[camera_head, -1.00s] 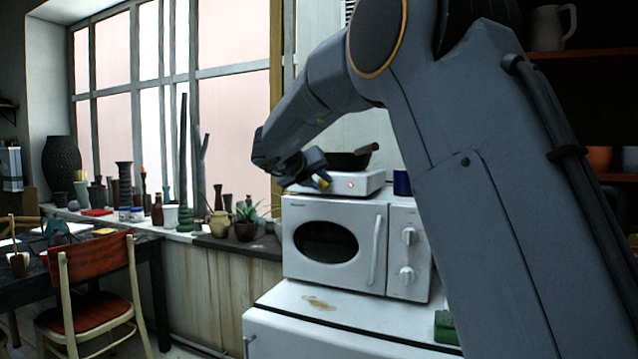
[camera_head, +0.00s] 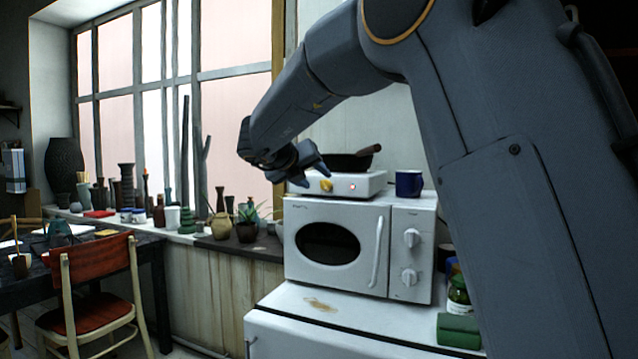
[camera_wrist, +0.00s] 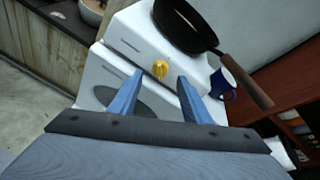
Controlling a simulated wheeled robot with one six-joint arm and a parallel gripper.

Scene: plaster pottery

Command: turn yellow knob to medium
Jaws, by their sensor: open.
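The yellow knob (camera_head: 326,186) is on the front face of a white hot plate (camera_head: 372,183). A small red light shows on that face to the knob's right. In the wrist view the yellow knob (camera_wrist: 160,68) lies a little beyond my fingertips, near the middle of the gap between them. My gripper (camera_wrist: 155,82) is open and empty, with its two blue fingers apart and not touching the knob. In the head view my gripper (camera_head: 312,172) is just left of and above the knob. The knob's setting marks are too small to read.
A dark pan (camera_head: 345,161) with a brown handle sits on the hot plate, and a blue mug (camera_head: 409,183) stands to its right. The hot plate rests on a white microwave (camera_head: 335,245). Plants and pots line the windowsill at left.

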